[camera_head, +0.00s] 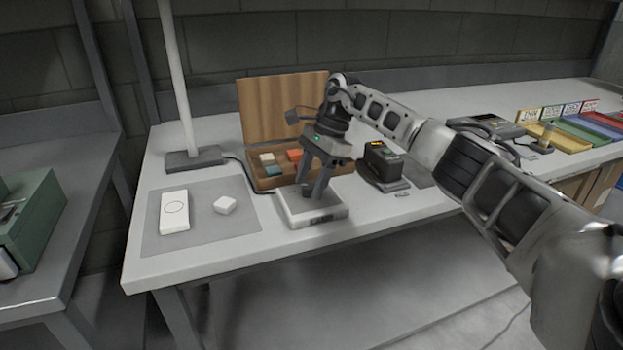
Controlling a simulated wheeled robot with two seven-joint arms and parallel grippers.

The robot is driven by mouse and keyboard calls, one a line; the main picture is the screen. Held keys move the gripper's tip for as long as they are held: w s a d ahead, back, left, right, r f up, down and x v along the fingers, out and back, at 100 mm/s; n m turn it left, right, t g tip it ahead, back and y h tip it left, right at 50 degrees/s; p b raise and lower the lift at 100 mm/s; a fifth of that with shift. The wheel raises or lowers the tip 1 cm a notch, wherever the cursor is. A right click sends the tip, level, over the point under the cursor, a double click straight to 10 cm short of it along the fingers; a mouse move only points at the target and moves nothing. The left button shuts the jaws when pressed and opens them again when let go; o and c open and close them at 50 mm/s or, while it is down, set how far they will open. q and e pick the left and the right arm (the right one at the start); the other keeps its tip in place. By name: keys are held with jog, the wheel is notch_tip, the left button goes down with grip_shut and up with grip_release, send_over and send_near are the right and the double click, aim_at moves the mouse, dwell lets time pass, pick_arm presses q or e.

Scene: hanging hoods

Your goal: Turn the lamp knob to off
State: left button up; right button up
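A pale upright pole (177,80) on a dark flat base (195,158) stands at the back left of the bench; its top is out of view, and I cannot tell whether it is the lamp. I cannot make out a lamp knob for certain. My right gripper (310,188) points down over a shallow white-rimmed box (331,213) at the bench's front. Its two fingers look apart, with nothing visible between them. I cannot tell whether the tips touch anything inside the box. My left gripper is not in view.
A grey mat (205,240) holds a white block with a circle (174,212) and a small white piece (225,205). An open wooden case (280,105) stands behind my gripper. A dark device (381,160) with a lit display is to its right. Coloured trays (580,131) lie far right.

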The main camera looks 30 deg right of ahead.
jog(key=shift+r, duration=0.1)
pick_arm(q)
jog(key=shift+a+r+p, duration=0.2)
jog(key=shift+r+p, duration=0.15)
jog(key=shift+p, duration=0.6)
pick_arm(e)
jog(key=v, duration=1.5)
jog(key=shift+r, duration=0.35)
jog(key=shift+d, duration=0.1)
